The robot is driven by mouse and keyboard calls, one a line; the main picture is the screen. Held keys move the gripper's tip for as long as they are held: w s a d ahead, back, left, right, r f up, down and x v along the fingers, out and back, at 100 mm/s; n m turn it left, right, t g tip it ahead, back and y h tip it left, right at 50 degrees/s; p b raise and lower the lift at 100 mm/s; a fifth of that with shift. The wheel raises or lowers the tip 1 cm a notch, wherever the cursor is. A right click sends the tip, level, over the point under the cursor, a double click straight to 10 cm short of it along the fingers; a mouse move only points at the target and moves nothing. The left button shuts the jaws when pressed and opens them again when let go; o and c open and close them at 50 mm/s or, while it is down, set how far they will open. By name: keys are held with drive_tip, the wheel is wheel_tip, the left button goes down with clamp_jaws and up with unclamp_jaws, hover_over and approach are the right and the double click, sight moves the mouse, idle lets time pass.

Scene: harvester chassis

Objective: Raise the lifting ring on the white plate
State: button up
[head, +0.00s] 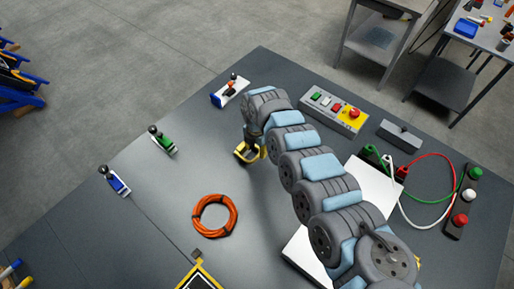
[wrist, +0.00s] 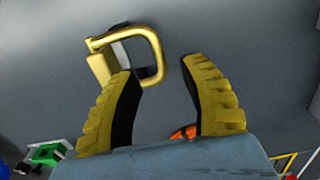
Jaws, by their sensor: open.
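A yellow lifting ring (wrist: 157,50), a squared loop with a yellow block at its left end, shows in the wrist view just beyond my fingertips. A small pale patch shows inside the loop; I cannot tell whether it is a white plate under it. My gripper (wrist: 158,68) is open, with yellow ribbed fingers and black inner pads. The left fingertip overlaps the ring's lower edge in the picture; contact cannot be told. The right fingertip is apart from it. In the head view, my gripper (head: 248,150) is low over the table, and its yellow parts blend with the ring.
A large white plate (head: 305,252) lies partly under my arm. An orange cable coil (head: 214,216) lies nearby. A button box (head: 333,110) is at the back. The left table area is mostly clear.

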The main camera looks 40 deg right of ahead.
sight(257, 157)
drive_tip(key=shift+f+b, duration=2.65)
drive_tip(key=shift+f, duration=0.35)
clamp_jaws()
